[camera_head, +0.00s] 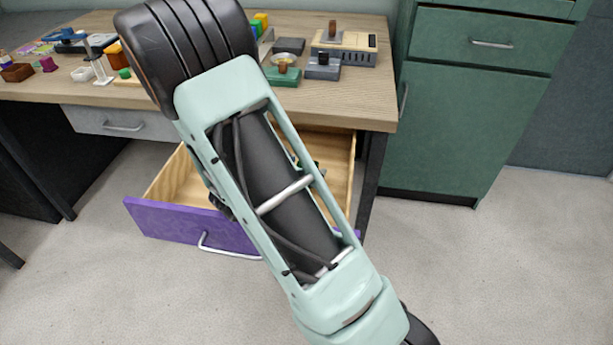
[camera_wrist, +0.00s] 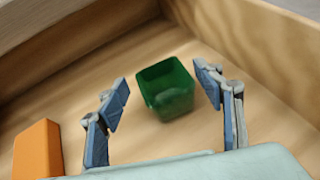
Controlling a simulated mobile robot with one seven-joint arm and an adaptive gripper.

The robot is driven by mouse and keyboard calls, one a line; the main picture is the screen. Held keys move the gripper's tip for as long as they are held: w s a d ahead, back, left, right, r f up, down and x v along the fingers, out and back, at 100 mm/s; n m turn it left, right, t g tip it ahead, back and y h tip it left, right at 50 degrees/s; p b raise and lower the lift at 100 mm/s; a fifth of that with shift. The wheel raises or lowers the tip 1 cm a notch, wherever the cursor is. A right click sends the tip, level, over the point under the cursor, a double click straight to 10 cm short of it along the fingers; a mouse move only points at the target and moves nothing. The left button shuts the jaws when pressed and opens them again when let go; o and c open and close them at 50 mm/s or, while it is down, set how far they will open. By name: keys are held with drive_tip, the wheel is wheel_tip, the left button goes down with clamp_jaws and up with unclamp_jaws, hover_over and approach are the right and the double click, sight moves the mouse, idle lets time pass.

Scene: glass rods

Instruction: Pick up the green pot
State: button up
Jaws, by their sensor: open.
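The green pot (camera_wrist: 168,90) is a small square open-topped container standing upright on the wooden floor of the open drawer, near a corner, in the wrist view. My gripper (camera_wrist: 160,88) is open and empty. Its two blue-grey fingers show on the left and right of the pot in the picture, with gaps on both sides and no contact visible. In the head view my arm hides the pot and most of the drawer inside.
An orange block (camera_wrist: 37,150) lies in the drawer at the lower left of the wrist view. Wooden drawer walls (camera_wrist: 275,55) rise close around the pot. The purple-fronted drawer (camera_head: 165,218) is pulled out below the cluttered desk (camera_head: 370,95). A green cabinet (camera_head: 460,130) stands at right.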

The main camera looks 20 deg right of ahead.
sight(315, 163)
drive_tip(key=b+x, duration=0.1)
drive_tip(key=x, duration=0.5)
drive_tip(key=c, duration=1.5)
clamp_jaws()
